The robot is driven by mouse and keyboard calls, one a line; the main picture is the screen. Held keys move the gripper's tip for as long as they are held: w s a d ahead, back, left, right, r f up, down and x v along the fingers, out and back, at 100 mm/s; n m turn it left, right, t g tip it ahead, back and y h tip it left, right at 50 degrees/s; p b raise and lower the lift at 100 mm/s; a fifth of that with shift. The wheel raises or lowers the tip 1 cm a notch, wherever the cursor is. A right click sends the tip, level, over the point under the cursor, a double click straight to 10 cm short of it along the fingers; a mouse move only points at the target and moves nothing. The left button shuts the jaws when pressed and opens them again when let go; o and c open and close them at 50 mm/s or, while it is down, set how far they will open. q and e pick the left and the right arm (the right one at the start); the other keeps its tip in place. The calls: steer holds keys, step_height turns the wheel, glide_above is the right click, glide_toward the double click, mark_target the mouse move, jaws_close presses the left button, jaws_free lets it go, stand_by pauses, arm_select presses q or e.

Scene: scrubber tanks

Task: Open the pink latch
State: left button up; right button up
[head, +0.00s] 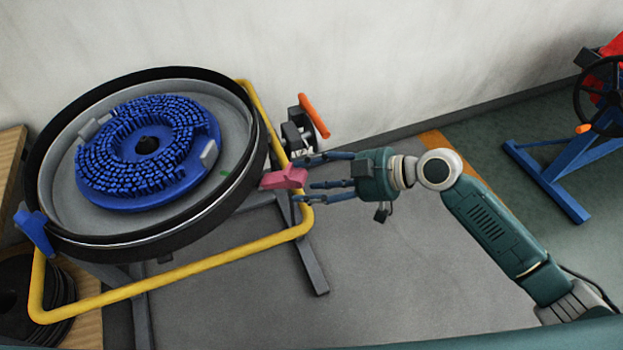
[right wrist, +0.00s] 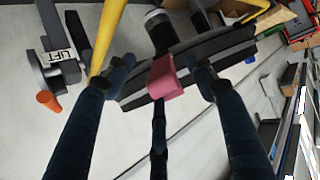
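The pink latch (head: 284,177) sits on the right side of the round black-rimmed tank (head: 150,243) in the head view. It also shows in the middle of the right wrist view (right wrist: 164,78), against the dark rim. My right gripper (head: 300,179) is open, with its fingers spread around the latch and pointing at it. In the right wrist view the fingers (right wrist: 163,85) stand on either side of the latch with gaps, and a third finger lies below it. I cannot tell whether any finger touches it. My left gripper is not in view.
A blue round brush (head: 148,150) lies in the tank. A blue latch (head: 35,228) is on the tank's left side. A yellow tube frame (head: 215,260) surrounds the tank. An orange-handled lever (head: 314,115) stands close behind my right gripper. Open floor (head: 400,265) lies below my right arm.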

steer(key=shift+d+f, duration=0.2)
steer(key=shift+f, duration=0.1)
steer(key=v, duration=1.2)
steer(key=shift+a+r, duration=0.15)
steer(key=shift+r, duration=0.1)
steer(key=shift+w, duration=0.1)
